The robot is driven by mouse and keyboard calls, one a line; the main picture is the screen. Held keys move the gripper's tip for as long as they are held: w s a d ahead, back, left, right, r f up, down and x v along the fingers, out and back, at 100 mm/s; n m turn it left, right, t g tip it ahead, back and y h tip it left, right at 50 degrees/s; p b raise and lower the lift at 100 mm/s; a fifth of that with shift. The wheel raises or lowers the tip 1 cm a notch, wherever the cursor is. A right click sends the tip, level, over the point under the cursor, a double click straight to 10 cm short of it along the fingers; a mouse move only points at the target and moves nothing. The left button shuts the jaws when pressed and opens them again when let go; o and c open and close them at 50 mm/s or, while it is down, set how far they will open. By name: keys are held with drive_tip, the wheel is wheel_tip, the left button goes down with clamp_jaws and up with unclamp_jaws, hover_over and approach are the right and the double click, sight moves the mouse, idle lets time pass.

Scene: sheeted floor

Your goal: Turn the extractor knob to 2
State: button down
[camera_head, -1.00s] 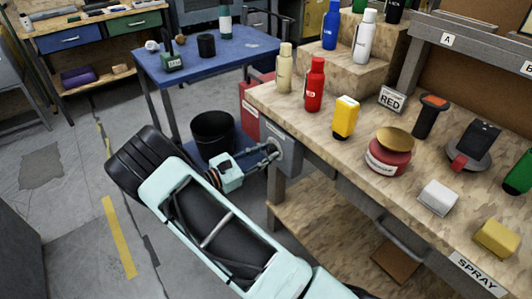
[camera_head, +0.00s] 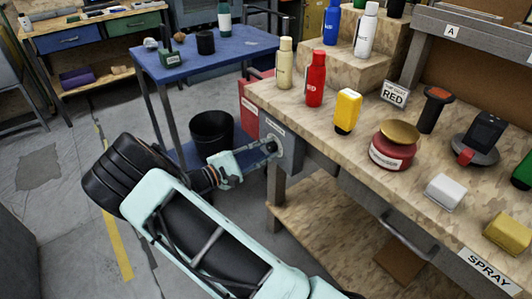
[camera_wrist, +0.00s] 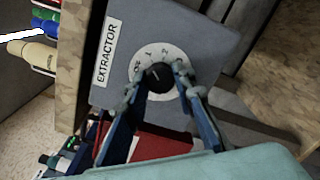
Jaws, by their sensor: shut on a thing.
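The extractor knob (camera_wrist: 158,77) is a small black knob on a round white dial with numbers, on the grey control box (camera_wrist: 205,35) labelled EXTRACTOR. The box also shows in the head view (camera_head: 288,150), fixed to the bench's left end. My gripper (camera_wrist: 162,88) has one finger on each side of the knob and is shut on it. In the head view, my gripper (camera_head: 268,149) reaches the box face, and the knob is hidden there. The number the knob points to is too small to tell.
The wooden bench (camera_head: 300,104) above the box carries bottles, a yellow container and a red pot. A black bin (camera_head: 211,130) stands behind my gripper, and a red box (camera_head: 250,110) is close beside the control box. A blue table (camera_head: 200,65) is behind.

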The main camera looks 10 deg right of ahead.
drive_tip(key=m+b, duration=0.2)
drive_tip(key=m, duration=0.3)
drive_tip(key=shift+a+f, duration=0.1)
drive_tip(key=shift+f, duration=0.05)
drive_tip(key=shift+m+b, duration=0.7)
drive_tip(key=shift+m, duration=0.5)
drive_tip(key=c, duration=1.6)
unclamp_jaws()
drive_tip(key=v, duration=1.2)
